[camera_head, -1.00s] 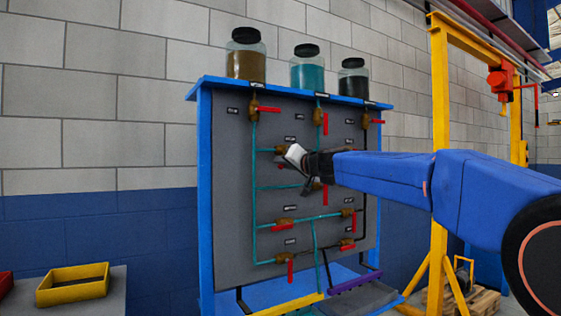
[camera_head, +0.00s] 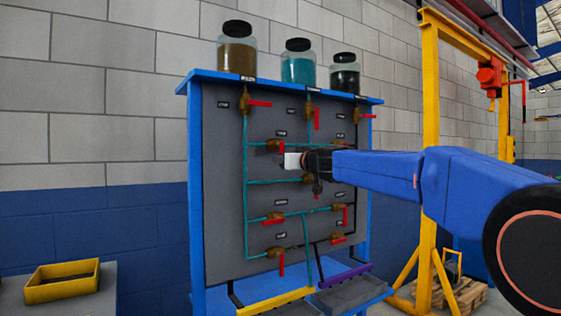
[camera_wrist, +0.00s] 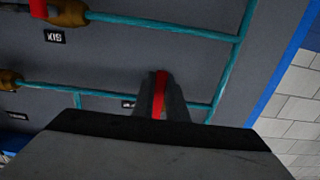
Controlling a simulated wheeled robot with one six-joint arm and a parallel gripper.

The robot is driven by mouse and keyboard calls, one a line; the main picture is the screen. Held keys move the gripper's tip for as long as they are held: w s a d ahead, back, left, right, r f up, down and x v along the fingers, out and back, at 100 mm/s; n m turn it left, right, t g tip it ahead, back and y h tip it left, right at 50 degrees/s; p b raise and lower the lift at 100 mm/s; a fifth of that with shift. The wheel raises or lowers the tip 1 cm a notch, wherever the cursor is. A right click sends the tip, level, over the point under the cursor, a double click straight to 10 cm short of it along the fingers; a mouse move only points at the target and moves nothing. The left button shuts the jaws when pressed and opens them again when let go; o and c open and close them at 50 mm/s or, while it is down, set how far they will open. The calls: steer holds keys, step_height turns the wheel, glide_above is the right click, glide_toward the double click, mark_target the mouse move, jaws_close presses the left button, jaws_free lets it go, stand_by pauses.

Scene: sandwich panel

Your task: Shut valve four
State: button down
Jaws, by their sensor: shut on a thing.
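In the wrist view my gripper (camera_wrist: 161,112) is shut on a red valve handle (camera_wrist: 160,80), which shows as a narrow strip between its two dark fingers. In the head view my gripper (camera_head: 312,163) is at the middle of the grey panel (camera_head: 225,190), level with the middle pipe, and its white and black wrist covers the held valve. A brass valve (camera_head: 273,145) with a red handle sits just above and left of it. The labels are too small or blurred to tell which is valve four.
Other brass valves with red handles surround my gripper, such as one lower left (camera_head: 275,218) and one at top right (camera_head: 357,116). Jars (camera_head: 237,50) stand on the blue frame's top. A yellow tray (camera_head: 62,282) is at lower left, and a yellow gantry post (camera_head: 430,130) at right.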

steer(key=shift+f, duration=0.1)
stand_by(0.3)
steer(key=c, duration=1.8)
jaws_free()
steer(key=shift+o, duration=0.2)
steer(key=v, duration=1.7)
steer(key=shift+d, duration=0.2)
steer(key=shift+s, duration=0.15)
steer(key=s+d+f+m+g+h, duration=0.2)
steer(key=s+d+f, duration=0.5)
steer(key=s+f, duration=0.6)
steer(key=s+d+f+m+g+h, duration=0.2)
steer(key=s+d+f+g+h, duration=0.2)
steer(key=s+f, duration=1)
steer(key=s+d+f+m+g+h, duration=0.2)
steer(key=s+d+f+g+h, duration=0.2)
steer(key=s+d+f, duration=0.6)
steer(key=s+f, duration=0.4)
steer(key=f, duration=0.4)
steer(key=shift+d+f+m, duration=0.3)
steer(key=shift+d+m, duration=0.05)
steer(key=shift+m, duration=0.05)
